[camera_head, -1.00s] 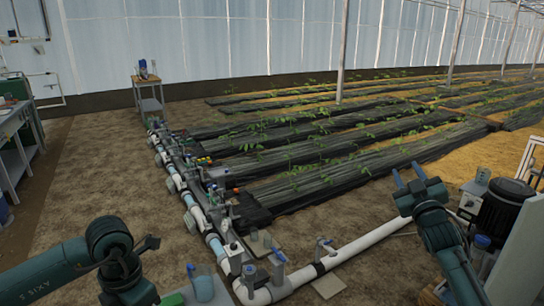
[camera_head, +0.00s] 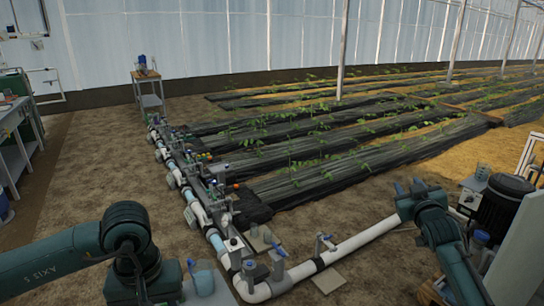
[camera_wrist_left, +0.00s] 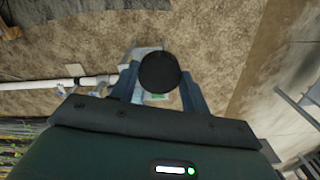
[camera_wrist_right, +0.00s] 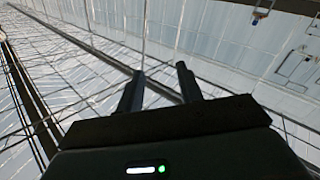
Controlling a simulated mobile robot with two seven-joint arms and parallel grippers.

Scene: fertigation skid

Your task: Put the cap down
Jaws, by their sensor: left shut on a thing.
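The cap (camera_wrist_left: 160,72) is a round black disc in the left wrist view. My left gripper (camera_wrist_left: 160,82) is shut on it, with one finger on each side. Behind the cap, a pale, partly covered object with a green patch shows below; the gap between them cannot be told. In the head view my left arm comes in at the bottom left, and the cap cannot be made out there. My right gripper (camera_head: 408,188) is open and empty, raised over the right side. Its spread fingers also show in the right wrist view (camera_wrist_right: 160,82), pointing toward the greenhouse wall.
A clear cup with blue liquid (camera_head: 204,283) stands close to my left arm. The white pipe (camera_head: 365,238) with blue-handled valves runs beside it. A black motor (camera_head: 503,205) stands at the right. Bare soil (camera_head: 90,165) lies open at the left.

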